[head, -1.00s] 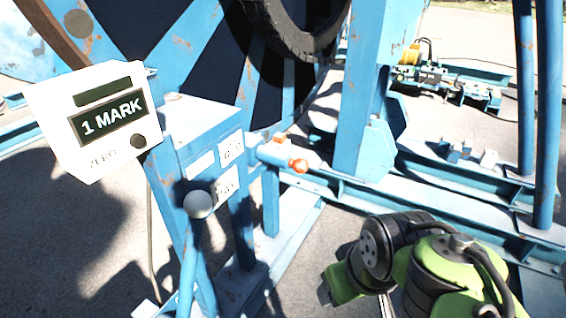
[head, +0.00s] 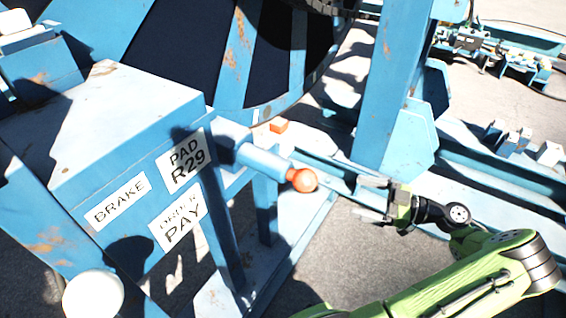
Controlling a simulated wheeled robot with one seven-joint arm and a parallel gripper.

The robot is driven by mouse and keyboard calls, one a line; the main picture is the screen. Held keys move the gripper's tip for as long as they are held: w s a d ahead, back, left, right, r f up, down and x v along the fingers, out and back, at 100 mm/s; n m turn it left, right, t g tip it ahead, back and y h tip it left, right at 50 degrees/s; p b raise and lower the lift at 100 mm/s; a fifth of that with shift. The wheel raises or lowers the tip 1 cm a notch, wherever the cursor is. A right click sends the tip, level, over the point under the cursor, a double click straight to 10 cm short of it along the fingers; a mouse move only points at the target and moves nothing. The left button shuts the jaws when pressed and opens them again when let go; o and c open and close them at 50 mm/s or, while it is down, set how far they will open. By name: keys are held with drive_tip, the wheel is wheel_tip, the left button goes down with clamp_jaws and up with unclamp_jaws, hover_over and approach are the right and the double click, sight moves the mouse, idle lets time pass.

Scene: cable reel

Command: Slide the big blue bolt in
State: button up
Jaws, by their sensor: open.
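The big blue bolt (head: 264,161) is a light blue cylinder with a round orange knob (head: 302,180) on its right end. It sticks out to the right from beside the blue brake housing (head: 125,115). My gripper (head: 368,198) is open and empty, a short way right of the knob, with its two grey fingers pointing left towards it. The gripper does not touch the knob. The far left end of the bolt is hidden in or behind the frame.
A small orange block (head: 278,126) sits behind the bolt. The big reel (head: 240,60) and a blue post (head: 395,90) stand behind. A white ball knob (head: 93,293) is at lower left. Several small blocks (head: 515,140) lie on the right rail. Bare ground shows below my gripper.

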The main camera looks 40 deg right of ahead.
sight(306, 181)
drive_tip(key=shift+t, duration=0.3)
drive_tip(key=b+x, duration=0.2)
drive_tip(key=x, duration=1.3)
drive_tip(key=shift+w, duration=0.1)
